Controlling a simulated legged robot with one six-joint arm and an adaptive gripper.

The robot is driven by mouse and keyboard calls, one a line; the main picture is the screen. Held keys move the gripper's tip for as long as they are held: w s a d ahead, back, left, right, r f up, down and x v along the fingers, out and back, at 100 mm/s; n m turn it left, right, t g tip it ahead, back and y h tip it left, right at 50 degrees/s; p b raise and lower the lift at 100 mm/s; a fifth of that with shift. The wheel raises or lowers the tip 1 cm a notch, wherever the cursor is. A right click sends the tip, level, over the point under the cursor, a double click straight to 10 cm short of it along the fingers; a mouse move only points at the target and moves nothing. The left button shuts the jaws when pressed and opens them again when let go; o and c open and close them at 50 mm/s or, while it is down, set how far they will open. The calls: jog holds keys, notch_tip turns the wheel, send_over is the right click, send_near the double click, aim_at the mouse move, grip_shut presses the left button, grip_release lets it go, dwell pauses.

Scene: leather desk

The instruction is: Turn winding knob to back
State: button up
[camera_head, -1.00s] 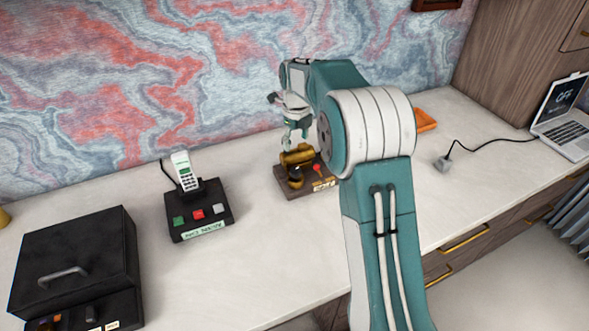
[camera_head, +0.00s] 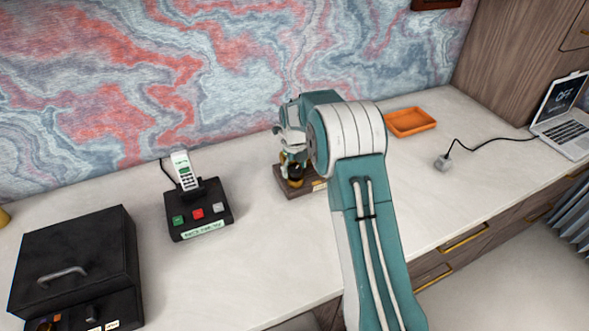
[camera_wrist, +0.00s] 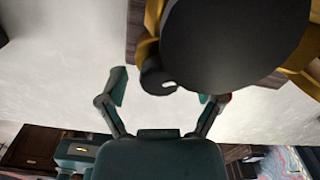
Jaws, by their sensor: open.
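The device with the winding knob stands on a wooden base (camera_head: 284,190) at the back middle of the desk, largely hidden behind my arm. A dark round part and brass-coloured parts of it show in the head view. In the wrist view a large black disc (camera_wrist: 235,45) fills the upper right, with a small black knob-like piece (camera_wrist: 157,78) at its lower left and brass parts (camera_wrist: 298,60) behind. My gripper (camera_wrist: 162,92) is open, its two fingers spread either side of the small black piece. I cannot tell whether they touch it.
A phone on a black button base (camera_head: 203,212) stands to the left, and a black box with a handle (camera_head: 75,262) is at front left. An orange tray (camera_head: 411,122), a grey plug (camera_head: 442,163) and a laptop (camera_head: 565,115) are to the right. The desk between is bare.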

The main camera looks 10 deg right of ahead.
jog(key=shift+f, duration=0.15)
jog(key=c, duration=1.2)
jog(key=shift+o, duration=0.2)
